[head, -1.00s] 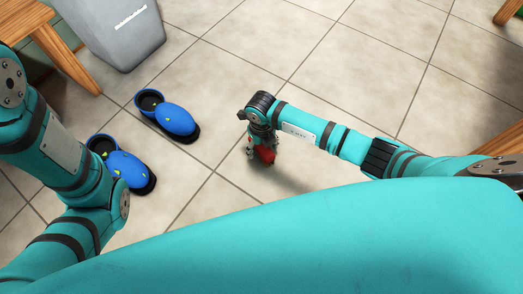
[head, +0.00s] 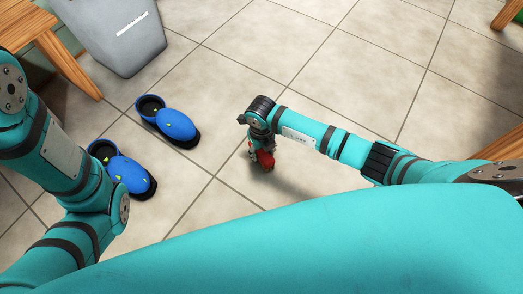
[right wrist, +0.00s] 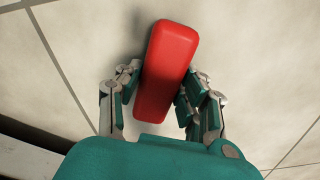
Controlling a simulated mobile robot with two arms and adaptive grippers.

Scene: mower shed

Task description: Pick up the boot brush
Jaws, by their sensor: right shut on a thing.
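The boot brush shows as a red, rounded block (right wrist: 166,70) in the right wrist view, lying slantwise between the fingers. My right gripper (right wrist: 163,84) is shut on it, with fingers against both long sides. In the head view the brush is a small red patch (head: 267,160) under my right wrist, low over the tiled floor, partly covered by the gripper (head: 259,154). I cannot tell whether it touches the floor. Any bristles are hidden. My left arm shows at the left of the head view, but its gripper is out of view.
Two blue shoes or clogs, one farther (head: 176,125) and one nearer (head: 130,172), rest on the floor left of the brush. A grey bin (head: 118,38) stands at the upper left beside a wooden stool or bench (head: 40,35). The tiled floor (head: 330,60) beyond my right arm is clear.

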